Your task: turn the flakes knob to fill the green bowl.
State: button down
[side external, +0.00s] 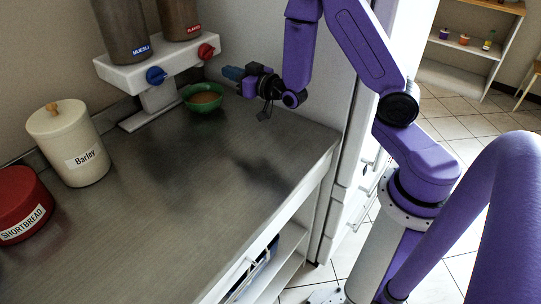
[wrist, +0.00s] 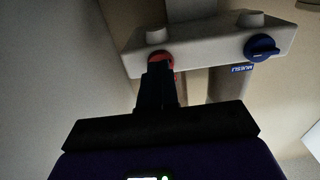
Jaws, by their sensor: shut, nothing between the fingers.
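The red flakes knob (side external: 206,51) is on the front of the white dispenser, under the right canister, labelled FLAKES. It also shows in the wrist view (wrist: 161,57), just beyond my fingertips. The green bowl (side external: 204,108) stands on the counter below the dispenser's right side, with brown contents inside. My gripper (side external: 228,72) is shut and empty, pointing left, to the right of the dispenser and lower than the red knob in the side view. In the wrist view my gripper (wrist: 158,70) overlaps the knob's lower edge; I cannot tell whether they touch.
The blue muesli knob (side external: 156,75) is left of the red one, under the muesli canister (side external: 122,28). A cream Barley jar (side external: 80,150) and a red shortbread tin (side external: 20,205) stand at the counter's left. The middle of the counter (side external: 200,190) is clear.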

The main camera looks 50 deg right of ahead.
jog(key=shift+s+d+f, duration=0.2)
jog(key=shift+s+d, duration=0.2)
jog(key=shift+d, duration=0.15)
jog(key=w, duration=0.7)
jog(key=shift+a+r, duration=0.1)
jog(key=shift+r, duration=0.5)
dwell(1.1)
jog(key=shift+a, duration=0.45)
dwell(0.8)
jog(key=shift+s+f, duration=0.1)
jog(key=shift+f, duration=0.3)
jog(key=s, duration=0.6)
dwell(0.5)
